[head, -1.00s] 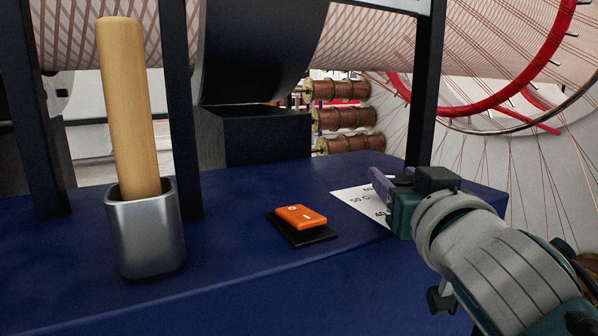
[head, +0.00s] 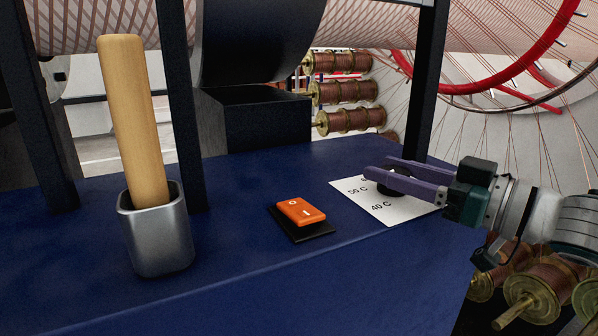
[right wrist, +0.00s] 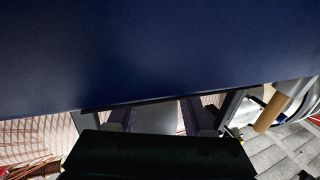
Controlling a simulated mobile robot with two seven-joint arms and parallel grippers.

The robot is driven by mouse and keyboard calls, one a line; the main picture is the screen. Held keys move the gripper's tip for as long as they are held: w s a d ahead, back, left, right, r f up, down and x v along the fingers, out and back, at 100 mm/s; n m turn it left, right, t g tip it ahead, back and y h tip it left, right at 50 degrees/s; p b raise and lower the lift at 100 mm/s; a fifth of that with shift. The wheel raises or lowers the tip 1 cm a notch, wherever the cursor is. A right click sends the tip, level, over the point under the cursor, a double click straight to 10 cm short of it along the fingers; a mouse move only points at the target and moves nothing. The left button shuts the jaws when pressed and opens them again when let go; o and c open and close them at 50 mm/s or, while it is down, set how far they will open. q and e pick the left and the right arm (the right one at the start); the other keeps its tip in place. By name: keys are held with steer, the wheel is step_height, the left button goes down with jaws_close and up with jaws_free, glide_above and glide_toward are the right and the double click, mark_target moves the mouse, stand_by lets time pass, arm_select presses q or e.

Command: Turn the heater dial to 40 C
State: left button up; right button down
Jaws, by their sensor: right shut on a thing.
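The heater dial (head: 394,187) is a black knob on a white scale card (head: 405,210) on the blue bench top. The printed marks "50 C" and "40 C" are readable on the card's left and front side; another mark is mostly covered. My right gripper (head: 380,168) reaches in from the right, with its purple fingers on either side of the dial, shut on it. The fingers hide part of the dial, and I cannot read where it points. The right wrist view shows the fingers (right wrist: 155,118) but not the dial. My left gripper is not in view.
An orange rocker switch (head: 301,211) on a black base sits left of the card. A metal cup (head: 157,240) with a wooden handle (head: 135,120) stands at the left. Black frame posts (head: 427,85) rise from the bench. Copper spools (head: 345,92) are behind.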

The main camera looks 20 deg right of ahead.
steer(key=shift+d+f+n+g+y+b, duration=0.1)
steer(key=shift+f+n+g+y+b, duration=0.1)
steer(key=shift+n+g+y+b, duration=0.7)
steer(key=shift+r+n+g+y+b, duration=0.25)
steer(key=shift+n+y+b, duration=0.35)
steer(key=shift+y+b, duration=0.4)
steer(key=shift+c, duration=1.4)
jaws_free()
steer(key=p+v, duration=0.2)
steer(key=v, duration=0.7)
steer(key=shift+s+d, duration=0.25)
steer(key=shift+s, duration=0.1)
